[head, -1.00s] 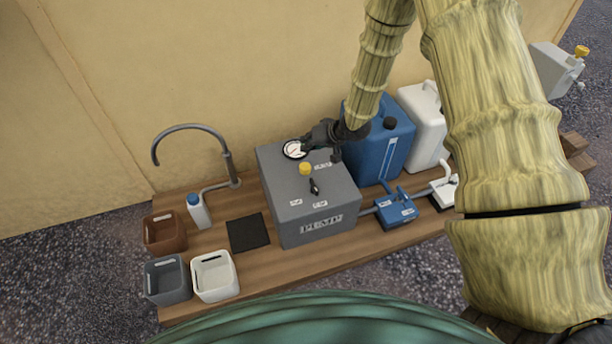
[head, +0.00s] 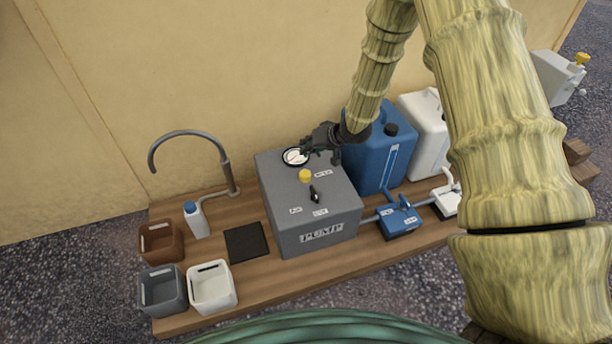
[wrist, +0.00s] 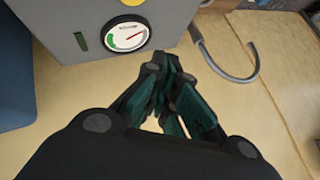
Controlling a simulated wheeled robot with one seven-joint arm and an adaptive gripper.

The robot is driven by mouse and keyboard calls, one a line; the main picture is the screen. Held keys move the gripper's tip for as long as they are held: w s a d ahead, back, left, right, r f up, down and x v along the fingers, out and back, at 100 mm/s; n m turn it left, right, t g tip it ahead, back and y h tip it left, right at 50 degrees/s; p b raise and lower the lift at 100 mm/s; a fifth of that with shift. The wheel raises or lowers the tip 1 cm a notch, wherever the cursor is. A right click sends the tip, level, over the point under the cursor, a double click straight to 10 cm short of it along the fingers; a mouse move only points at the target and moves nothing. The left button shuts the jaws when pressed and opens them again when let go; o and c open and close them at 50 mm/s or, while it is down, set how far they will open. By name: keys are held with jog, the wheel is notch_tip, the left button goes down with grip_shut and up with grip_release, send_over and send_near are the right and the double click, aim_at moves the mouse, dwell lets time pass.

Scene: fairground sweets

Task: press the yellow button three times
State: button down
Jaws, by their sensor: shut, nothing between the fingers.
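The yellow button (head: 305,176) stands on the top of the grey pump box (head: 288,198). A yellow edge of it (wrist: 132,2) shows at the top of the wrist view, mostly cut off. My gripper (head: 305,152) is shut and empty, with dark green fingers together. In the head view it is behind the button, by the round white gauge (head: 292,156). In the wrist view the fingertips (wrist: 172,66) are below and right of the gauge (wrist: 127,35), apart from the button. I cannot tell the gripper's height over the box.
A black lever (head: 315,195) is in front of the button. A blue canister (head: 378,160) stands right of the box, close to my gripper. A curved grey tap (head: 228,172) and a white bottle (head: 197,220) are to the left. Several small bins stand at the bench's left end.

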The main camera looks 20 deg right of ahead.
jog(key=b, duration=0.6)
send_over(307, 172)
jog(key=shift+w+f, duration=0.1)
jog(key=shift+f, duration=3.6)
jog(key=shift+f+p, duration=0.4)
jog(key=shift+f, duration=0.9)
jog(key=shift+r, duration=0.1)
jog(key=shift+r+p, duration=1.15)
jog(key=shift+p, duration=0.25)
jog(key=shift+r+p, duration=0.1)
jog(key=shift+p, duration=0.25)
jog(key=shift+f+p, duration=0.25)
jog(key=shift+p, duration=0.1)
jog(key=shift+f, duration=0.25)
